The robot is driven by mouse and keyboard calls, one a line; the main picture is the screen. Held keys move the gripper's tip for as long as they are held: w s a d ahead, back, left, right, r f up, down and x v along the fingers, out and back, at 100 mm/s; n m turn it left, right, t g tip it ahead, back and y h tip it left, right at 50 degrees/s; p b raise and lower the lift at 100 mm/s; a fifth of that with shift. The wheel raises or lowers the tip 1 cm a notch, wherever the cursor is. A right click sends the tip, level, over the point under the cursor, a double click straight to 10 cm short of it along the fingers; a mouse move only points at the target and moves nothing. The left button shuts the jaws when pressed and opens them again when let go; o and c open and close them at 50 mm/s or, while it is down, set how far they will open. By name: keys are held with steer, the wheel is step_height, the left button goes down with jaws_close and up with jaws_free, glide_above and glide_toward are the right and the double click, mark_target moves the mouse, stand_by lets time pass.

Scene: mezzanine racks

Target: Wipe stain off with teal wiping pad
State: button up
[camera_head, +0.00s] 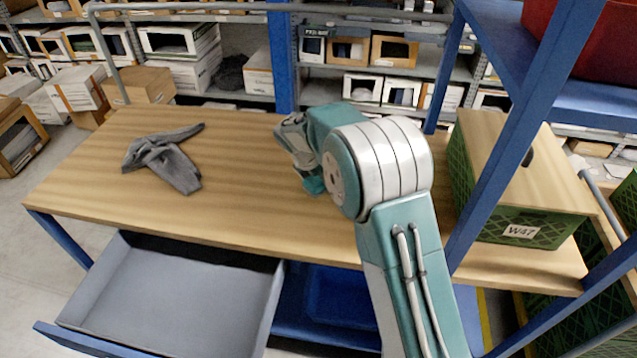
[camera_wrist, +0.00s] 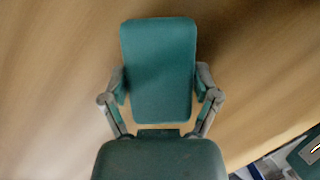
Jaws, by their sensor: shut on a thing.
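The teal wiping pad (camera_wrist: 158,62) shows in the wrist view as a flat rounded rectangle. My gripper (camera_wrist: 161,88) is shut on it, with one grey finger at each long side. The pad is over the wooden tabletop (camera_wrist: 50,90); whether it touches the wood I cannot tell. In the head view, my gripper (camera_head: 297,150) is over the middle of the table, partly hidden behind my arm. No stain can be made out in either view; my arm and the pad cover part of the tabletop.
A grey crumpled cloth (camera_head: 165,158) lies on the table's left part. A green crate (camera_head: 500,215) marked W47 stands at the right, beside a blue rack post (camera_head: 510,130). An open grey drawer (camera_head: 170,290) juts out below the front edge. Bare wood lies between cloth and arm.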

steer(key=shift+w+d, duration=0.25)
steer(key=shift+w, duration=0.95)
steer(key=shift+w+d, duration=0.2)
steer(key=shift+w, duration=0.95)
steer(key=shift+w+d, duration=0.25)
steer(key=shift+w, duration=0.95)
steer(key=shift+r, duration=0.1)
steer(key=shift+r, duration=2.95)
steer(key=shift+r, duration=0.1)
step_height(320, 180, up, 3)
steer(key=shift+f, duration=0.1)
